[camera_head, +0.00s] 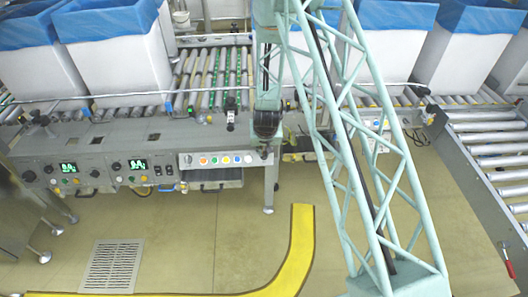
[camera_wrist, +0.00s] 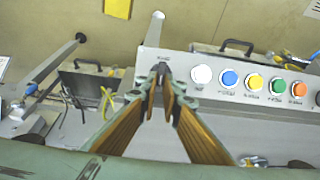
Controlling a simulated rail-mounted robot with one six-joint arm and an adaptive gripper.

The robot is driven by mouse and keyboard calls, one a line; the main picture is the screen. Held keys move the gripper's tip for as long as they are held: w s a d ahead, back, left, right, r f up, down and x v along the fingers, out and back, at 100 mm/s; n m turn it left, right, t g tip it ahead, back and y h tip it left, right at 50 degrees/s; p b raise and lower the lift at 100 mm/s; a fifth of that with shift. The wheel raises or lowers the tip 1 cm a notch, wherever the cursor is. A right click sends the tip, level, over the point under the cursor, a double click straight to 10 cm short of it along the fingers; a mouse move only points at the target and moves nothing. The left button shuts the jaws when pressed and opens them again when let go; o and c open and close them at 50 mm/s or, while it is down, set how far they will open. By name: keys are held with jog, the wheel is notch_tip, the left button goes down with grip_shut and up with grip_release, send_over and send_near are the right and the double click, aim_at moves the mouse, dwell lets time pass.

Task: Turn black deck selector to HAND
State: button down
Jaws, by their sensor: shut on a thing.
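The black deck selector (camera_wrist: 162,67) shows as a small dark knob at the end of the grey button panel, beside the white button. My gripper (camera_wrist: 161,76) has its fingertips closed around it in the wrist view. The fingers hide most of the knob, and its pointer and the HAND mark cannot be read. In the head view my gripper (camera_head: 265,146) reaches down to the right end of the button panel (camera_head: 217,171), and the selector is mostly hidden there.
A row of white, blue, yellow, green and orange buttons (camera_wrist: 254,82) lies close beside the gripper. Another console with green displays (camera_head: 138,164) is at the left. Lined boxes (camera_head: 115,60) stand on rollers behind. The floor in front is clear.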

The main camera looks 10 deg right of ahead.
jog(key=shift+a+r+n+p, duration=0.15)
jog(key=shift+n+p, duration=0.35)
jog(key=shift+p, duration=1.45)
jog(key=n+p, duration=0.1)
jog(key=p, duration=0.2)
jog(key=n+h+p, duration=0.1)
jog(key=p, duration=0.3)
jog(key=shift+a+n, duration=0.3)
jog(key=shift+n, duration=0.1)
jog(key=n+p, duration=0.1)
jog(key=p, duration=0.2)
jog(key=shift+s+a+h, duration=0.1)
jog(key=shift+a+h, duration=0.05)
jog(key=shift+h, duration=0.25)
jog(key=shift+f+n+p, duration=0.2)
jog(key=shift+n+p, duration=0.3)
jog(key=shift+a+f+n+h+p, duration=0.1)
jog(key=shift+a+n+h+p, duration=0.1)
jog(key=shift+n+h+p, duration=0.5)
jog(key=shift+n+p, duration=0.3)
jog(key=shift+n, duration=0.2)
jog(key=c, duration=2.8)
grip_release()
